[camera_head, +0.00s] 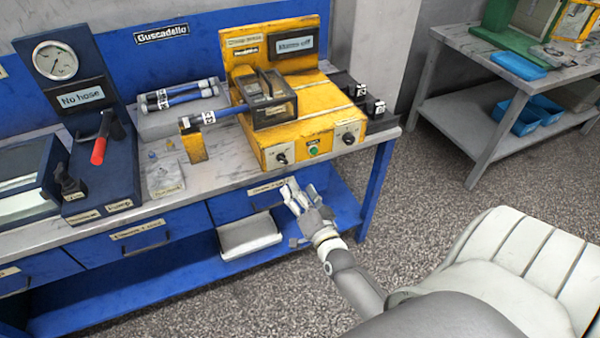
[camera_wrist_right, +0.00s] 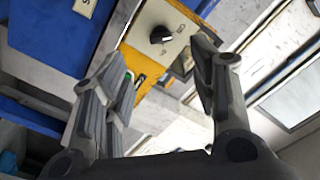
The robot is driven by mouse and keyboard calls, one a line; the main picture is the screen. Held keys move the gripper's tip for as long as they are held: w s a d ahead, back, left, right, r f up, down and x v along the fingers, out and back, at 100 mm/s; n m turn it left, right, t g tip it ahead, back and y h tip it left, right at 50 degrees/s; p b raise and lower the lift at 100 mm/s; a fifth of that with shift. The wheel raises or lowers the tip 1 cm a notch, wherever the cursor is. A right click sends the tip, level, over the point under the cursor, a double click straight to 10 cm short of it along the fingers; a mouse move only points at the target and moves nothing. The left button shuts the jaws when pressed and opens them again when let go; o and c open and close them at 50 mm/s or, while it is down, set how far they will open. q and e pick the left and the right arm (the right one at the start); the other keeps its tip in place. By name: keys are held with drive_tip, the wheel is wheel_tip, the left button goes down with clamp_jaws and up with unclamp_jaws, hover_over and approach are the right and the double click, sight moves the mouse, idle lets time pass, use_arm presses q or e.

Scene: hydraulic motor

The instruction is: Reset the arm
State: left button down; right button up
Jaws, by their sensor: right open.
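My right gripper (camera_head: 298,198) is in front of the blue workbench, below the front edge of its top, near the yellow test machine (camera_head: 315,104). Its fingers are apart and nothing is between them. In the right wrist view the open fingers (camera_wrist_right: 160,95) frame part of the yellow machine, with a black knob (camera_wrist_right: 162,35) on a pale plate and a bit of the green button behind the left finger. My left gripper does not show in either view.
The workbench top (camera_head: 225,165) carries a gauge panel (camera_head: 57,62), a red-handled lever (camera_head: 100,145) and blue cylinders (camera_head: 180,95). A white tray (camera_head: 248,236) sits on the lower shelf. A grey table (camera_head: 480,55) with blue bins stands at right. Open floor lies between.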

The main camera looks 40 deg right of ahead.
drive_tip(key=shift+s, duration=0.1)
idle(0.5)
drive_tip(key=s+a+f+n+g+y, duration=0.1)
drive_tip(key=s+a+f+n+g, duration=0.3)
drive_tip(key=f, duration=0.6)
drive_tip(key=s+a+f+n+g+y, duration=0.15)
drive_tip(key=s+f, duration=0.35)
drive_tip(key=f, duration=0.5)
drive_tip(key=s+a+f+n+g+y, duration=0.25)
drive_tip(key=s+a+f, duration=0.2)
drive_tip(key=f, duration=0.55)
drive_tip(key=s+f+n+g, duration=0.3)
drive_tip(key=s+f, duration=0.3)
drive_tip(key=s, duration=0.8)
drive_tip(key=s+a+f+n+g, duration=0.1)
drive_tip(key=s+f+n+g, duration=0.2)
drive_tip(key=s, duration=1.1)
wheel_tip(320, 180, down, 4)
drive_tip(key=shift+f+g+h, duration=0.25)
drive_tip(key=shift+g+h, duration=0.05)
drive_tip(key=shift+g, duration=0.9)
